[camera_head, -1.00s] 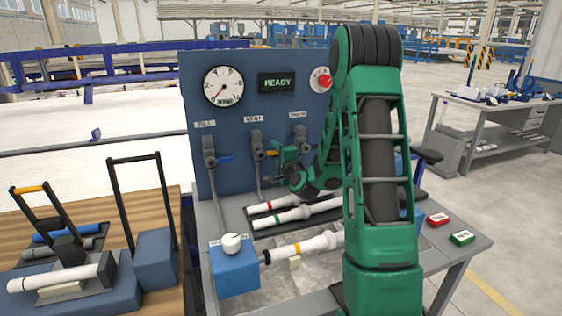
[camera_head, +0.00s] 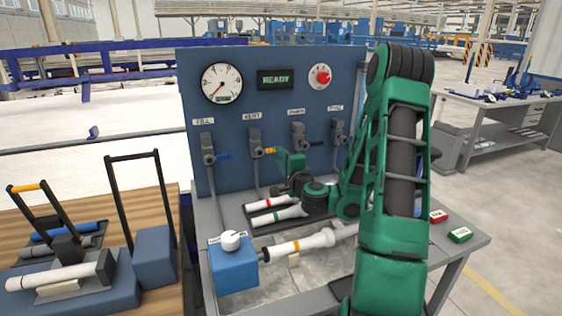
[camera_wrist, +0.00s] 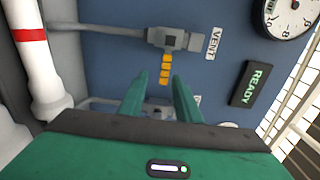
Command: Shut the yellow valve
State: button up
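The yellow valve is the dark body (camera_head: 254,135) under the VENT label on the blue panel. Its yellow handle (camera_head: 269,150) points sideways to the right, across the line of its vertical pipe. In the wrist view the handle (camera_wrist: 165,70) shows just beyond and between my fingertips, below the grey valve body (camera_wrist: 172,38). My gripper (camera_wrist: 158,84) is open, its two green fingers apart with a gap between them. In the head view my gripper (camera_head: 281,160) is close to the handle, at its lower right. Contact cannot be told.
A blue-handled valve (camera_head: 208,148) is on the left, and other valves (camera_head: 298,133) are on the right. The gauge (camera_head: 222,83) and READY display (camera_head: 276,79) are above. White pipes (camera_head: 303,245) lie on the bench below my gripper. A blue box with a knob (camera_head: 235,269) stands at the front left.

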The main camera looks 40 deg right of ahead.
jog(key=shift+s+r, duration=0.3)
jog(key=shift+s, duration=0.35)
jog(key=shift+s, duration=0.1)
dwell(0.3)
